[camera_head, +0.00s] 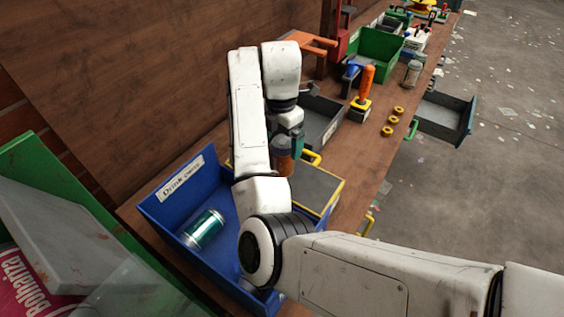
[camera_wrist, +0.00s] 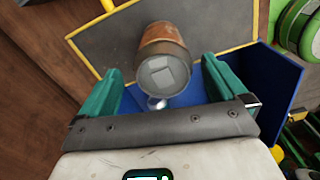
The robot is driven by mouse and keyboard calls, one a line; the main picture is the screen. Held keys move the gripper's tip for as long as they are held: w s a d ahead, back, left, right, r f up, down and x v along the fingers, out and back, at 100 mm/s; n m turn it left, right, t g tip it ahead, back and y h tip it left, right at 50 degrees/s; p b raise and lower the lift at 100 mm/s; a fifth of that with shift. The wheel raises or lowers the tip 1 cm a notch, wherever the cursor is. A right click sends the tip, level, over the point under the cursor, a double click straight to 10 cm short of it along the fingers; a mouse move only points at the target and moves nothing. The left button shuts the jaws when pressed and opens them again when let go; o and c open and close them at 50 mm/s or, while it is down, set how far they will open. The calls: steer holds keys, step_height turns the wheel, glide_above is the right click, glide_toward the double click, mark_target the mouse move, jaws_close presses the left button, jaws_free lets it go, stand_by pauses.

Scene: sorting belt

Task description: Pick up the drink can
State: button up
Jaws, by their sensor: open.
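A rusty orange-brown can (camera_wrist: 163,42) with a grey end shows in the wrist view, between and just beyond the two teal fingers of my gripper (camera_wrist: 160,84). In the head view, this can (camera_head: 283,166) is partly visible just below my gripper (camera_head: 287,146), beside the grey yellow-rimmed panel. My gripper is open, with a finger to each side of the can; I cannot tell whether either touches it. A green and silver can (camera_head: 203,230) lies on its side in the blue bin (camera_head: 168,215), labelled "Drink cans". My arm hides part of the bin.
The grey panel with a yellow rim (camera_head: 318,187) adjoins the blue bin. A dark open bin (camera_head: 322,122), an orange-handled tool (camera_head: 366,86), several yellow rings (camera_head: 393,120) and a green bin (camera_head: 376,52) stand farther along the bench. A wooden wall closes the left side.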

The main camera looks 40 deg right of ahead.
steer(key=shift+s+d+f, duration=0.1)
steer(key=shift+f, duration=1.2)
steer(key=shift+s+f, duration=0.1)
steer(key=shift+f, duration=1.15)
steer(key=c, duration=1.1)
steer(key=shift+r, duration=0.1)
